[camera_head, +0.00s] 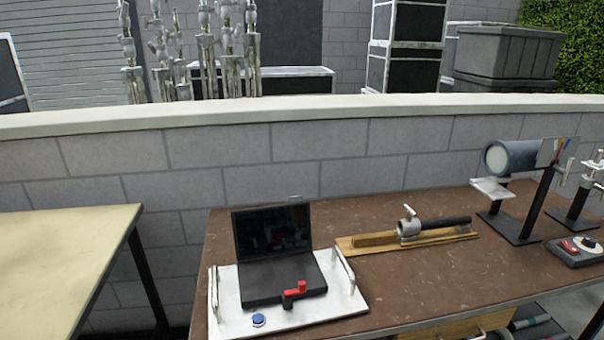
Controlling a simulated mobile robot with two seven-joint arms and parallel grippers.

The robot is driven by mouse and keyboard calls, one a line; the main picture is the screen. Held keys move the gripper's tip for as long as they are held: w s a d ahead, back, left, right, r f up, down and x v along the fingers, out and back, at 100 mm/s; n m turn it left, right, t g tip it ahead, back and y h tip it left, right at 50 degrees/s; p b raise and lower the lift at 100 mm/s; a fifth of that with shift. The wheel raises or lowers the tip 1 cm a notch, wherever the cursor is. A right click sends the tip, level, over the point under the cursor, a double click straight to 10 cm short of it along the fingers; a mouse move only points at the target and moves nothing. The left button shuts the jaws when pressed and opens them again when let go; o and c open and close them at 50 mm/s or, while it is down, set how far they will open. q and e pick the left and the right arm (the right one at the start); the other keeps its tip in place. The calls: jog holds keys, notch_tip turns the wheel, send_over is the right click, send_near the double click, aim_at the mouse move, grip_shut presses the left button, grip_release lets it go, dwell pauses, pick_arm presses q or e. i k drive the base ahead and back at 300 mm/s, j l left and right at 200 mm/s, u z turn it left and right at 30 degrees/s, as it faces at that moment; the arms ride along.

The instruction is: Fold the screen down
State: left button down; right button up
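A black laptop-like device stands open on a white board with metal handles (340,306), near the left end of the brown table. Its dark screen (272,232) is raised upright and leans back slightly. Its black base (280,278) lies flat on the board. A red and black lever-like part (295,294) is at the front edge of the base. A blue button (259,320) sits on the board in front. Neither of my grippers shows in the head view.
The brown table (400,285) also holds a clamp with a black handle (420,228) on a wooden board, a lamp-like cylinder (512,156) on a stand, and a small control box (578,250). A cream table (60,250) stands left across a gap. A block wall is behind.

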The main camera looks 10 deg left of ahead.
aim_at(262, 232)
jog(key=k+j+z, duration=0.1)
jog(key=j+z, duration=0.2)
jog(key=k+j+z, duration=0.25)
jog(key=j, duration=0.15)
jog(key=j+z, duration=0.3)
jog(key=k+j+z, duration=0.25)
jog(key=j, duration=0.1)
